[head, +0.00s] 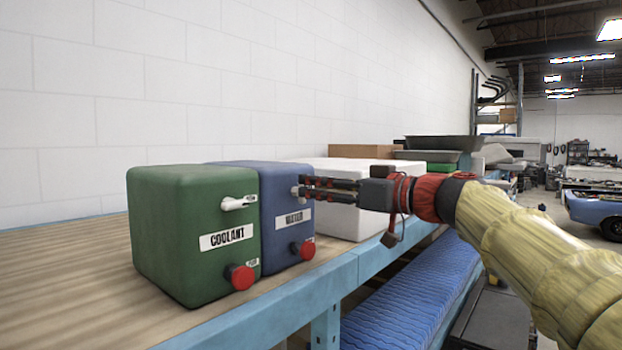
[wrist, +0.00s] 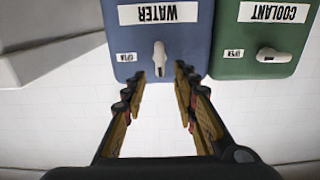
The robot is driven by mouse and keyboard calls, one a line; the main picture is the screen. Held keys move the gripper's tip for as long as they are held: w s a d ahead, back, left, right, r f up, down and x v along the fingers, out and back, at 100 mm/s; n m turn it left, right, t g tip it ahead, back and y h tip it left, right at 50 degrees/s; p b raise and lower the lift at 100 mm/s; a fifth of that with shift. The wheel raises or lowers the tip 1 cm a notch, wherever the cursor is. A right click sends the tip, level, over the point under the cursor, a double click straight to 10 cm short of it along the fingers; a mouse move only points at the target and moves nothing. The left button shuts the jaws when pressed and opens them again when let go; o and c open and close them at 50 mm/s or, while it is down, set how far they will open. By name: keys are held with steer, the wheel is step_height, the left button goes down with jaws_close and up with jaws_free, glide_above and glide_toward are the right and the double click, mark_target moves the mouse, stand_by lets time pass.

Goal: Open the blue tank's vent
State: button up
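The blue tank (head: 285,255) stands on the bench, with a "WATER" label and a red knob (head: 307,250) low on its front. It also shows upside down in the wrist view (wrist: 190,48). Its vent is a white lever (wrist: 159,58), upright in the picture, with a small "OPEN" label (wrist: 126,57) to its left. My gripper (wrist: 158,76) is open, one finger on each side of the lever's free end. No contact shows, and I cannot tell how deep the lever sits between the fingers. In the head view the fingers partly hide the lever.
A green "COOLANT" tank (head: 185,235) stands beside the blue one, with its own white lever (wrist: 273,55) lying sideways and a red knob (head: 240,277). A white box (head: 345,218) stands on the other side. The bench's blue edge (head: 300,302) runs below.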

steer(key=shift+x, duration=1.1)
steer(key=shift+s, duration=0.1)
steer(key=shift+c, duration=1.2)
jaws_close()
